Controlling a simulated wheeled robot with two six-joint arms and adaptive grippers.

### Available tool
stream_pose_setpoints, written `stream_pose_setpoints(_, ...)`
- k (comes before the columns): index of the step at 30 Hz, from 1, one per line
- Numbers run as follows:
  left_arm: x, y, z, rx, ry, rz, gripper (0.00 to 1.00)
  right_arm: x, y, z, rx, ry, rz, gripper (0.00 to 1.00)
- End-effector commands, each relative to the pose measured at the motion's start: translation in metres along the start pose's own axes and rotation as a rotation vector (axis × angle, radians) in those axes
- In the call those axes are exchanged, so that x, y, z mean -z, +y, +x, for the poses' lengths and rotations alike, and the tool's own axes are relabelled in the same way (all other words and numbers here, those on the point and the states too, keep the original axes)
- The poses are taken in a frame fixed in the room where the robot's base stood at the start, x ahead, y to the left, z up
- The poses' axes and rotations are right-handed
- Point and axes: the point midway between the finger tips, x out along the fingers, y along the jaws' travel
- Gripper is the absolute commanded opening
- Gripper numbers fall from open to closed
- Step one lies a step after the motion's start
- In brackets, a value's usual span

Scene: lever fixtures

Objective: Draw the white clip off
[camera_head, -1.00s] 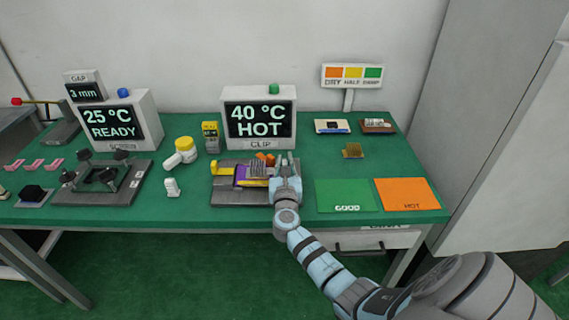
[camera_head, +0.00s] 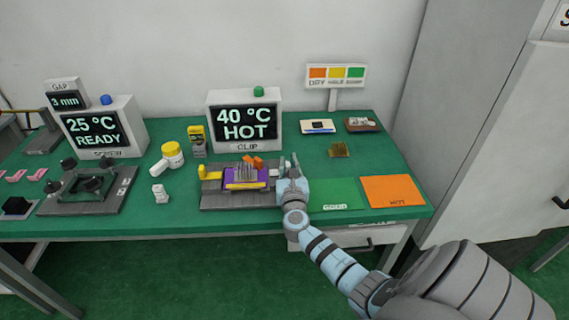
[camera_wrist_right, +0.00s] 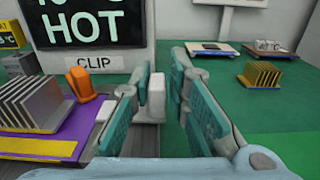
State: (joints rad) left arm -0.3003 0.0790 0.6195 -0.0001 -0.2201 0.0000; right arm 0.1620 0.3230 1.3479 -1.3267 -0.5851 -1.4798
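The white clip (camera_wrist_right: 157,97) stands upright between the fingers of my right gripper (camera_wrist_right: 160,105) in the right wrist view. It is close to the left finger, with a gap to the right finger, so the gripper looks open around it. In the head view my right gripper (camera_head: 290,165) is at the right end of the clip fixture (camera_head: 215,200). The fixture holds a purple board (camera_head: 236,184) with a grey finned heatsink (camera_head: 245,173); both show in the right wrist view too. My left gripper is not in view.
Orange parts (camera_wrist_right: 82,84) stand beside the heatsink. Behind is the display (camera_head: 243,121) reading 40 °C HOT. A gold finned heatsink (camera_head: 339,150) lies to the right, behind the green GOOD mat (camera_head: 330,190) and orange HOT mat (camera_head: 392,190).

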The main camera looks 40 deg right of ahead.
Motion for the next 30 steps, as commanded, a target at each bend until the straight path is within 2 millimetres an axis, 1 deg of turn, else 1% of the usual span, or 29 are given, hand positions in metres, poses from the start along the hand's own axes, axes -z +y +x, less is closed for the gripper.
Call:
stream_pose_setpoints(8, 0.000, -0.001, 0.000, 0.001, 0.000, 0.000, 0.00, 0.000, 0.002, 0.000, -0.002, 0.000, -0.001, 0.22)
stream_pose_setpoints(11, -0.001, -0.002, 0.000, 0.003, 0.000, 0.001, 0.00, 0.001, 0.003, -0.005, -0.004, 0.001, -0.002, 0.22)
stream_pose_setpoints(14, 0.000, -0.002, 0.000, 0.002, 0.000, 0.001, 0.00, 0.002, 0.002, -0.021, -0.005, 0.002, -0.001, 0.22)
stream_pose_setpoints(21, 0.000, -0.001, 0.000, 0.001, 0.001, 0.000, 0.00, 0.002, 0.001, -0.088, -0.003, 0.004, 0.002, 0.22)
stream_pose_setpoints(24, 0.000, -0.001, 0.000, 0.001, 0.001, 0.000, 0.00, 0.001, 0.000, -0.108, -0.002, 0.003, 0.002, 0.22)
stream_pose_setpoints(27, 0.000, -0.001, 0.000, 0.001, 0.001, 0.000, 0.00, 0.001, 0.000, -0.119, -0.001, 0.001, 0.001, 0.22)
stream_pose_setpoints(30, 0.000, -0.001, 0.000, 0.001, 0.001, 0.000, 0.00, 0.000, 0.000, -0.121, -0.001, 0.001, 0.001, 0.22)
